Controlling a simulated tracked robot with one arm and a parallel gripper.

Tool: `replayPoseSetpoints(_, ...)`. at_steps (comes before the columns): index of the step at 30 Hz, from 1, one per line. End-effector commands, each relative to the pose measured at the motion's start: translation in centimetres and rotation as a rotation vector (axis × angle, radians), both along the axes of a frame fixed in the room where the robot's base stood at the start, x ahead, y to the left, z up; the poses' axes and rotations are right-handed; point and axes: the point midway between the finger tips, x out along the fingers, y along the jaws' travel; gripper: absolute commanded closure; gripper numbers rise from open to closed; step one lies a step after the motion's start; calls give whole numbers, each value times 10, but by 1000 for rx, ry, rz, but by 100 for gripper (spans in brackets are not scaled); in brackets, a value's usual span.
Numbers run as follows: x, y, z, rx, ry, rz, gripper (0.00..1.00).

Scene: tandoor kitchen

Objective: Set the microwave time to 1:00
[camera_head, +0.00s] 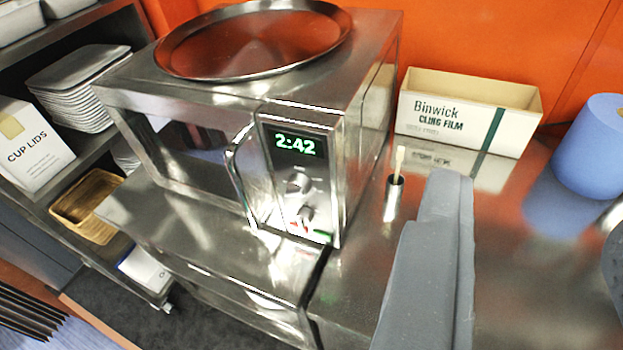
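The steel microwave (365,120) stands on the metal counter, left of centre, its front turned toward the lower left. Its lit green display (295,145) reads 2:42. Below the display are an upper round knob (298,183) and a lower knob (306,214), with small red and green marks near the bottom of the panel. The door handle (238,170) is left of the panel; the door looks closed. My grey gripper (445,200) is right of the microwave, apart from the panel in the picture. I cannot tell whether its fingers are together, and nothing shows held.
A round metal tray (172,55) lies on the microwave. A small cup with a stick (394,196) stands close to its right side. A cling film box (455,120) and a blue roll (592,150) stand behind. Shelves with plates (80,90) are left.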

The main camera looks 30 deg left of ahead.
Motion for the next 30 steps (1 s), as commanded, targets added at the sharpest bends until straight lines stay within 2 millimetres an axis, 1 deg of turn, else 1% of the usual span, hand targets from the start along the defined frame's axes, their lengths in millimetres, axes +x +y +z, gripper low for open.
replayPoseSetpoints(7, 0, 0, 0, 0, 0, 0, 64)
replayPoseSetpoints(8, 0, 0, 0, 0, 0, 0, 61)
replayPoseSetpoints(9, 0, 0, 0, 2, -1, 1, 50)
replayPoseSetpoints(10, 1, 1, 0, 8, -2, 2, 44)
replayPoseSetpoints(14, 10, 12, -6, 119, -30, 34, 44)
replayPoseSetpoints(17, 25, 29, -15, 332, -69, 81, 44)
replayPoseSetpoints(20, 44, 51, -28, 646, -103, 136, 44)
replayPoseSetpoints(21, 52, 60, -34, 784, -111, 154, 44)
replayPoseSetpoints(23, 61, 73, -43, 995, -114, 177, 44)
replayPoseSetpoints(24, 68, 80, -51, 1134, -110, 186, 44)
replayPoseSetpoints(28, 84, 103, -80, 1585, -80, 190, 44)
replayPoseSetpoints(30, 91, 115, -102, 1822, -48, 171, 44)
